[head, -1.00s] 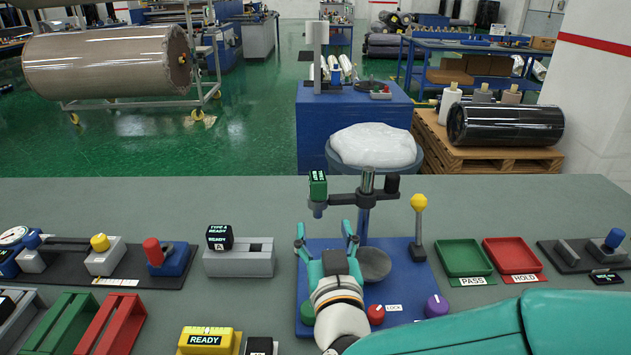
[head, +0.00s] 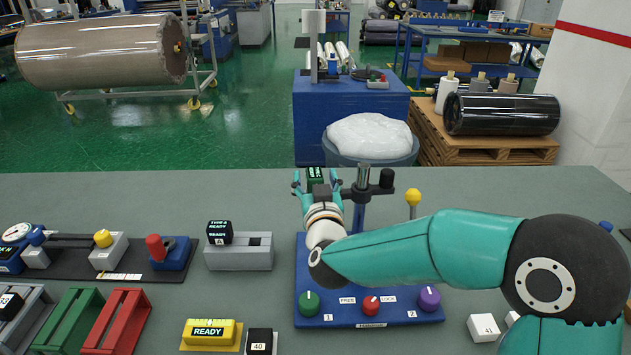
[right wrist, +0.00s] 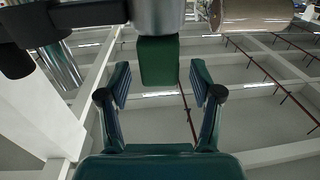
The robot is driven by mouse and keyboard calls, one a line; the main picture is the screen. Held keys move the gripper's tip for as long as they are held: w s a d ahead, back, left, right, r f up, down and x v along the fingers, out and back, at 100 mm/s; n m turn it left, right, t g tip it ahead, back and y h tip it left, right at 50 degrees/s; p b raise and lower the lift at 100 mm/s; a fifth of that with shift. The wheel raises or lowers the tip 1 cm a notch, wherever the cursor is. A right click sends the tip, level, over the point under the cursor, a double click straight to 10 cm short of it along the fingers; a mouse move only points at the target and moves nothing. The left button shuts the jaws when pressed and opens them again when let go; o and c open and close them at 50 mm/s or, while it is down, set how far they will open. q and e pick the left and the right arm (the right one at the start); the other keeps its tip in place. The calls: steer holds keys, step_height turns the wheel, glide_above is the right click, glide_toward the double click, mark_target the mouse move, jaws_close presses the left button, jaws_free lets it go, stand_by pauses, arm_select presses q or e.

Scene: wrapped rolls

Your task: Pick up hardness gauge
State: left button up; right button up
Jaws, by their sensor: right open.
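A green hardness gauge (head: 315,175) with a small lit display hangs from the arm of a dark post stand (head: 363,190) at the back of the blue base plate (head: 400,282). My right gripper (head: 316,183) is open, with its two fingers on either side of the gauge's position. In the right wrist view the green gauge body (right wrist: 158,60) shows between the spread fingertips of the gripper (right wrist: 160,78), with gaps on both sides. My arm and wrist hide the gauge's lower part in the head view. My left gripper is out of view.
A black TYPE A block (head: 219,232) sits on a grey holder (head: 238,256) at left. Colored knobs (head: 371,305) line the plate's front. A yellow-topped lever (head: 413,197) stands right of the post. A yellow READY device (head: 208,334) lies at front left.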

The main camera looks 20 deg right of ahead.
steer(key=shift+w+d, duration=0.25)
steer(key=shift+w, duration=0.95)
steer(key=shift+s, duration=0.1)
jaws_close()
